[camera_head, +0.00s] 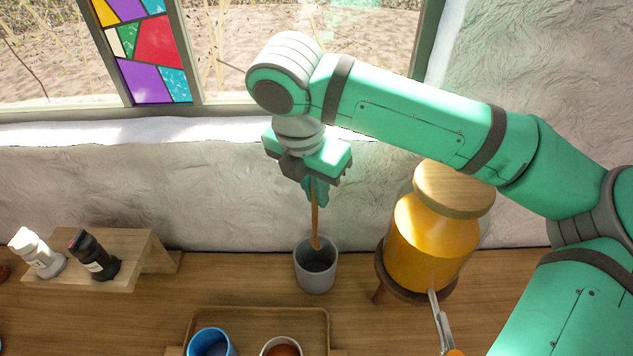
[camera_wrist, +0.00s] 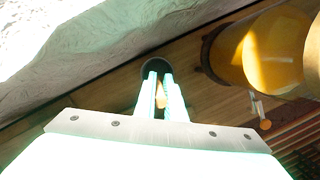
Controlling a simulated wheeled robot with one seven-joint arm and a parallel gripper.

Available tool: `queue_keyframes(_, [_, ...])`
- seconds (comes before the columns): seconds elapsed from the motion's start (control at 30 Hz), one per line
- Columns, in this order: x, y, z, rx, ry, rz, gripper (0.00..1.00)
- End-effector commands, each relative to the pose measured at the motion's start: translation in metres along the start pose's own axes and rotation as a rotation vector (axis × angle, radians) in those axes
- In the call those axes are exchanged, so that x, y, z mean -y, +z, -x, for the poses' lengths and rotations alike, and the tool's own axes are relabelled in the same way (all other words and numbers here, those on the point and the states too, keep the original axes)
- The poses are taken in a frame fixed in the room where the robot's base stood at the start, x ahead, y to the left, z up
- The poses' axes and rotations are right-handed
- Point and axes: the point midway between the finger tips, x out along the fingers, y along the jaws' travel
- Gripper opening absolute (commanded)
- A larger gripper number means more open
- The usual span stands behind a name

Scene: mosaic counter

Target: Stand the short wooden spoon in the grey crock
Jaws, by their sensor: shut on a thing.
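The short wooden spoon (camera_head: 315,226) hangs nearly upright below my gripper (camera_head: 316,190), which is shut on its upper part. In the wrist view the spoon (camera_wrist: 161,97) shows between the fingers (camera_wrist: 162,95). The grey crock (camera_head: 316,277) stands upright on the counter, below the gripper. The spoon's lower end overlaps the back of the crock's mouth in the head view; I cannot tell whether it is above the rim or just inside. In the wrist view the crock (camera_wrist: 157,66) is a dark round mouth just beyond the fingertips, partly hidden by them.
An amber jar (camera_head: 428,243) with wooden lid and tap stands on a wooden stand, right of the crock. A tray (camera_head: 260,317) with a blue cup (camera_head: 210,343) and a white cup (camera_head: 281,346) lies in front. A wooden riser (camera_head: 127,250) holds two shakers at left. The wall is behind.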

Motion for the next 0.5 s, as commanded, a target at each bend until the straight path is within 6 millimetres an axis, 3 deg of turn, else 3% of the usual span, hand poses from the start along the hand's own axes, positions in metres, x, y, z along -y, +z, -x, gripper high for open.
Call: queue_keyframes(0.5, [0.0,-0.009,-0.034,-0.001,0.001,0.0,0.0])
